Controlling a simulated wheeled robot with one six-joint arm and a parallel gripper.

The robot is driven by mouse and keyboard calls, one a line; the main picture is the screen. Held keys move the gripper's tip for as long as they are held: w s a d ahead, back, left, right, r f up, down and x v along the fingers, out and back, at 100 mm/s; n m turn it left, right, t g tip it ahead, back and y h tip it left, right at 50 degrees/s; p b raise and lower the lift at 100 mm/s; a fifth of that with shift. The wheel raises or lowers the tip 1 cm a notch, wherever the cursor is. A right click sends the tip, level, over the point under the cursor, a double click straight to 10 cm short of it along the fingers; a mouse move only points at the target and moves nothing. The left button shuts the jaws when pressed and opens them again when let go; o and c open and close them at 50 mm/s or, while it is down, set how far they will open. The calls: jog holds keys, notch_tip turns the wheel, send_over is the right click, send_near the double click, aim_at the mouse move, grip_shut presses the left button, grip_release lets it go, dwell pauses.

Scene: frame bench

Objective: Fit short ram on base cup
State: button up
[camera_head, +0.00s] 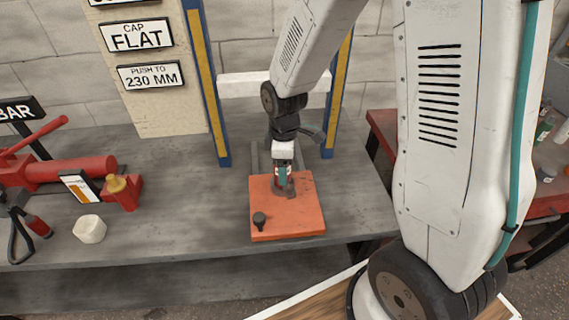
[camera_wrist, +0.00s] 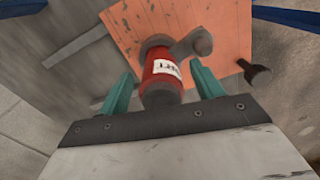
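The short ram is a small red cylinder (camera_wrist: 163,72) with a white label and dark grey ends. In the wrist view it stands between the teal fingers of my gripper (camera_wrist: 163,80), with a narrow gap showing on each side, so the gripper looks open around it. In the head view my gripper (camera_head: 283,177) points down over the orange plate (camera_head: 307,218) and mostly hides the ram. A grey round part on a short neck (camera_wrist: 195,43) sticks out beside the ram's far end. I cannot make out the base cup or whether the ram touches it.
A dark knobbed piece (camera_head: 259,220) stands near the plate's front left corner. Blue and yellow frame posts (camera_head: 207,85) rise behind. To the left are a red pump (camera_head: 70,170), a brass-topped red block (camera_head: 122,190) and a white cup-like piece (camera_head: 89,229). The bench between is clear.

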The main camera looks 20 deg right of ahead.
notch_tip(320, 180, up, 8)
jog(key=shift+f, duration=0.1)
dwell(0.5)
dwell(0.4)
jog(key=shift+s+m, duration=0.35)
jog(key=shift+m, duration=0.15)
jog(key=s+d+r+m, duration=0.1)
jog(key=s+r+m, duration=0.4)
jog(key=s, duration=0.5)
jog(key=s+d+r+m+t, duration=0.1)
jog(key=s+d+r+m, duration=0.1)
jog(key=s+r+m, duration=0.4)
jog(key=s+r, duration=0.4)
jog(key=s, duration=0.1)
jog(key=shift+s+r, duration=0.15)
jog(key=shift+r, duration=0.1)
jog(key=shift+c, duration=0.4)
